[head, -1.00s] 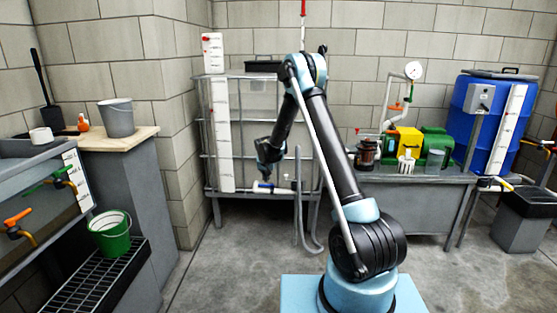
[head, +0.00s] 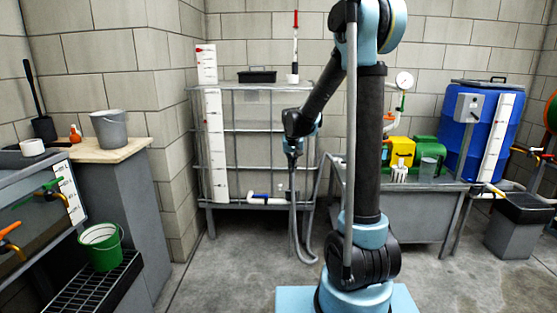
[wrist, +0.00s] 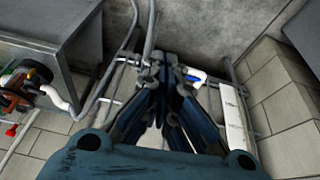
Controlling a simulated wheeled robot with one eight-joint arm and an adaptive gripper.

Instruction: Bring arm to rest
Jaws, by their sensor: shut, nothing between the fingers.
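My arm rises from its light blue base in the head view and folds forward and down at the elbow. My gripper (head: 292,152) points down in front of the caged tank frame (head: 240,131), near the top of a grey hose (head: 293,215). In the wrist view my gripper (wrist: 163,62) has its dark blue fingers drawn together at the tips, with nothing seen between them. The white outlet pipe with a blue valve handle (head: 262,196) is below and left of the gripper in the head view. The blue handle also shows beyond the fingers in the wrist view (wrist: 196,75).
A grey bucket (head: 111,128) and a green bucket (head: 101,246) are on the left. The floor between is clear.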

